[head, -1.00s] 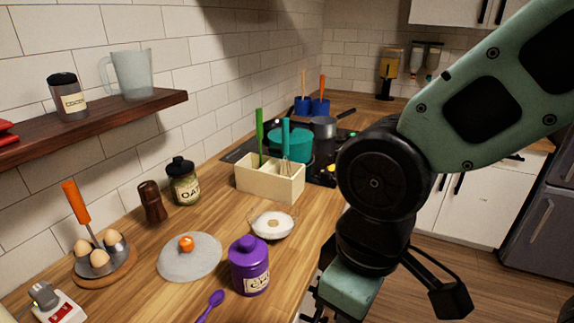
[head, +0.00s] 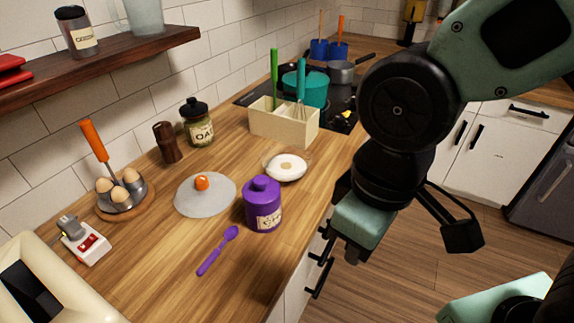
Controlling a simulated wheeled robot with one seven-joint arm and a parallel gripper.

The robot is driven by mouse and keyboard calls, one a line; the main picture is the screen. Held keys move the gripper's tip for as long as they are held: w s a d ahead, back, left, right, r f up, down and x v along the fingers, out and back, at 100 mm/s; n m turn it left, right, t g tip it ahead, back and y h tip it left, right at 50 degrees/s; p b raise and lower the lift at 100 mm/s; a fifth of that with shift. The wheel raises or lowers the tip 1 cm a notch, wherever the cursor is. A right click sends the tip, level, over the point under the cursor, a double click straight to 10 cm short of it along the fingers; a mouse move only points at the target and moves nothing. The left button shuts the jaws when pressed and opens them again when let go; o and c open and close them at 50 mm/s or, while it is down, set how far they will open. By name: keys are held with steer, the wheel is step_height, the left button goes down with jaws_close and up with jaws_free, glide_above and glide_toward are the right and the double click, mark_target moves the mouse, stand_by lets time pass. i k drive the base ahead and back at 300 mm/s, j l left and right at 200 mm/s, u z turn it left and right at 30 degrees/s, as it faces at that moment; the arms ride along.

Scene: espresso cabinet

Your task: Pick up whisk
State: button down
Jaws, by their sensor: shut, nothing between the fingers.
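The whisk (head: 300,76) stands upright in a cream utensil box (head: 284,128) towards the back of the counter in the head view. Its teal handle points up, and its wire loops show just above the box; its lower end is hidden inside. A green-handled utensil (head: 274,78) stands in the box to its left. My gripper (head: 356,253) hangs off the counter's right edge, in front of and to the right of the box, well apart from the whisk. It is shut and empty, with its fingers partly hidden by the hand.
A purple jar (head: 263,207), glass bowl (head: 286,168), lid with orange knob (head: 205,195) and purple spoon (head: 217,252) lie in front of the box. A teal pot (head: 315,90) stands on the stove behind. Drawer handles (head: 318,278) stick out below the counter edge.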

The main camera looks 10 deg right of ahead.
mark_target(300, 66)
steer(key=u, duration=0.35)
steer(key=i+l+u, duration=0.15)
steer(key=l+u, duration=0.2)
steer(key=u, duration=0.15)
steer(key=i+l+u, duration=0.1)
steer(key=l+u, duration=0.4)
